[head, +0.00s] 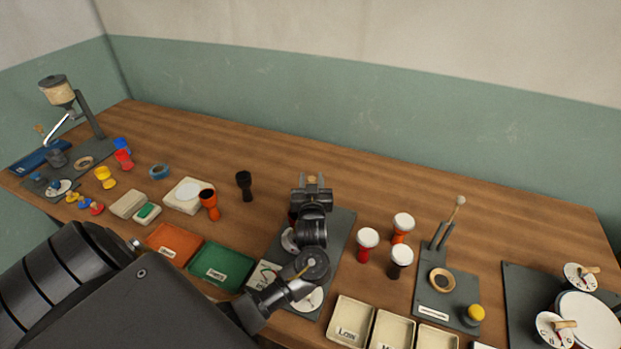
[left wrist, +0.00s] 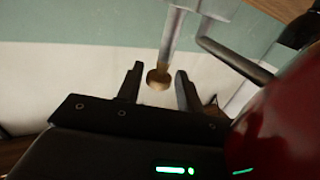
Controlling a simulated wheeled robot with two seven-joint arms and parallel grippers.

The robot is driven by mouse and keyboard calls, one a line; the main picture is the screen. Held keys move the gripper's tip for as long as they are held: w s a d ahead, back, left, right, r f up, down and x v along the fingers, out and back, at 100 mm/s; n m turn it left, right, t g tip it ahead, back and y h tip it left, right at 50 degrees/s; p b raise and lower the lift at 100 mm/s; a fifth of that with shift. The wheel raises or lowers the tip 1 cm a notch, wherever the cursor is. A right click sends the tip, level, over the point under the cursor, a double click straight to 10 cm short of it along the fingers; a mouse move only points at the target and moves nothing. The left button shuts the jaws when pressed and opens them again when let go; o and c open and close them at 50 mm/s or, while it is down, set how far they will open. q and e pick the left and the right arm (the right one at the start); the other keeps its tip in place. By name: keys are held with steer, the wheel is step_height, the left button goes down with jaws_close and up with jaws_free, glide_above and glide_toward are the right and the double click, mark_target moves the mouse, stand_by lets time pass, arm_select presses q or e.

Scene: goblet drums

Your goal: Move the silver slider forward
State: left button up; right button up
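My left gripper (head: 312,182) is over the dark grey board (head: 340,240) in the middle of the table, with its fingers pointing away from me. A small tan knob shows between its fingertips. In the left wrist view the fingers of the left gripper (left wrist: 158,84) are apart, with a round tan knob (left wrist: 159,78) between or just beyond them. A silver rod (left wrist: 171,40) runs up from this knob. I cannot tell whether the fingers touch the knob, nor be sure that the rod is the silver slider. My arm hides much of the board. My right gripper is not in view.
Red, orange and dark drums with white tops stand right of the board, near the drum (head: 367,244). Orange (head: 175,244) and green (head: 221,266) trays lie left. Cream trays (head: 351,320) are at the front. A red shape (left wrist: 285,120) fills the wrist view's right side.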

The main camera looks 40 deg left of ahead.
arm_select(q)
steer(key=shift+o, duration=0.7)
steer(key=shift+s+d, duration=0.2)
steer(key=shift+d, duration=0.05)
steer(key=b+v, duration=0.2)
steer(key=v, duration=0.8)
steer(key=shift+s, duration=0.15)
steer(key=shift+d, duration=0.15)
